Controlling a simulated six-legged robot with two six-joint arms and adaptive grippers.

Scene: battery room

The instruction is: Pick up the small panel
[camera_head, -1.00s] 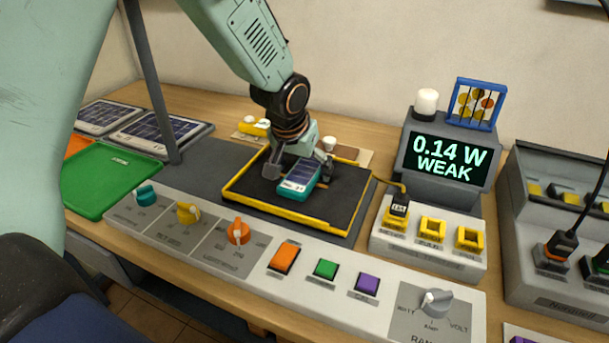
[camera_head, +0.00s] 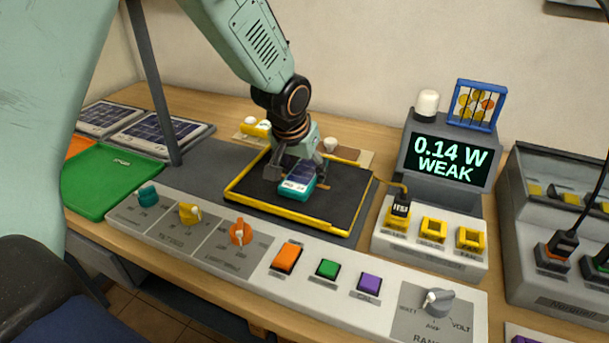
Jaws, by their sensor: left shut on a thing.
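The small panel (camera_head: 299,181) is a teal block with a dark solar face and a white label on its front edge. It is over the black pad of the yellow-edged tray (camera_head: 341,232) in the middle of the bench. My left gripper (camera_head: 299,176) comes down from above, with one finger on each side of the panel, and is shut on it. I cannot tell whether the panel's underside touches the pad. My right gripper does not show.
A control strip with knobs and buttons (camera_head: 286,258) runs along the front. A meter (camera_head: 444,160) reads 0.14 W WEAK, behind yellow sockets (camera_head: 433,230). A green tray (camera_head: 108,180) and larger panels (camera_head: 160,131) lie left. A grey post (camera_head: 152,80) stands near them.

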